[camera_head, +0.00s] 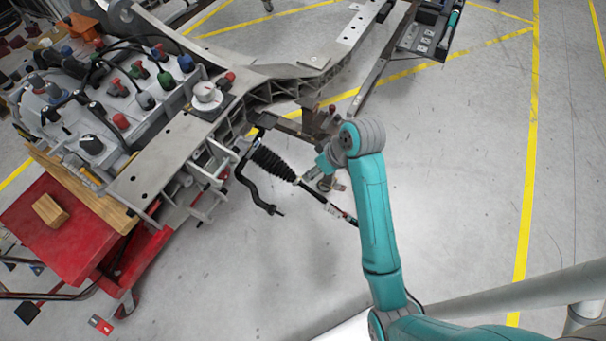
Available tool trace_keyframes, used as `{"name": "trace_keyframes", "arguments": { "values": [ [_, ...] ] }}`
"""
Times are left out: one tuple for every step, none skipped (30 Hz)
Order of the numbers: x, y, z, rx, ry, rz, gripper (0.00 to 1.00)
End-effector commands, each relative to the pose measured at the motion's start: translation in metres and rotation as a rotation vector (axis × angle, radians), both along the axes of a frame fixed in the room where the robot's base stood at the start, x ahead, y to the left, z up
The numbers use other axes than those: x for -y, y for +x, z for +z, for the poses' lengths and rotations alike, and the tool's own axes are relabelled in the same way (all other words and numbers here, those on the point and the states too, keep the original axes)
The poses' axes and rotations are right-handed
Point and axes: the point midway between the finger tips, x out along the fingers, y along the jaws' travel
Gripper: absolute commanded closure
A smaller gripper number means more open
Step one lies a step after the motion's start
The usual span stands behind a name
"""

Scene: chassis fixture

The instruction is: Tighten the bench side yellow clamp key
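I cannot clearly pick out a yellow clamp key. A small yellowish strip (91,174) shows under the near left edge of the chassis, too small to tell what it is. The grey metal chassis (172,152) runs from the lower left to the top. A fixture block (72,118) with several red, green, blue, black and grey knobs stands on its left side. My teal arm reaches up from the bottom right, and its wrist end is near the black ribbed boot, right of the chassis. My gripper (318,174) is small there and partly hidden; its fingers are not clear.
A red bench or cart (62,232) with a wooden block (50,210) stands at the lower left. The black ribbed boot and rod (272,163) stick out from the chassis toward my arm. A grey pipe (520,290) crosses the lower right. The floor on the right is open.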

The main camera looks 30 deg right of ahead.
Motion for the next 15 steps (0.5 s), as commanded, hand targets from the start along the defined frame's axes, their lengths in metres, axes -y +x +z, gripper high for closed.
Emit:
{"name": "trace_keyframes", "arguments": {
  "values": [
    [0.003, 0.005, 0.007, -0.009, -0.001, 0.012, 0.46],
    [0.004, 0.006, 0.01, -0.015, -0.001, 0.019, 0.46],
    [0.005, 0.007, 0.013, -0.022, -0.002, 0.027, 0.46],
    [0.005, 0.007, 0.014, -0.027, -0.002, 0.03, 0.46],
    [0.006, 0.008, 0.015, -0.03, -0.003, 0.034, 0.46],
    [0.006, 0.008, 0.015, -0.034, -0.003, 0.037, 0.46],
    [0.006, 0.009, 0.015, -0.035, -0.003, 0.038, 0.46],
    [0.005, 0.009, 0.013, -0.036, -0.003, 0.039, 0.46],
    [0.004, 0.01, 0.011, -0.036, -0.002, 0.039, 0.46],
    [0.003, 0.011, 0.008, -0.037, -0.002, 0.039, 0.46],
    [0.002, 0.011, 0.004, -0.038, -0.001, 0.04, 0.46],
    [0.001, 0.013, -0.002, -0.038, -0.001, 0.039, 0.46],
    [0.0, 0.014, -0.006, -0.038, -0.001, 0.039, 0.46],
    [-0.001, 0.016, -0.011, -0.039, -0.001, 0.039, 0.46],
    [-0.003, 0.018, -0.017, -0.04, -0.001, 0.038, 0.46]
  ]
}}
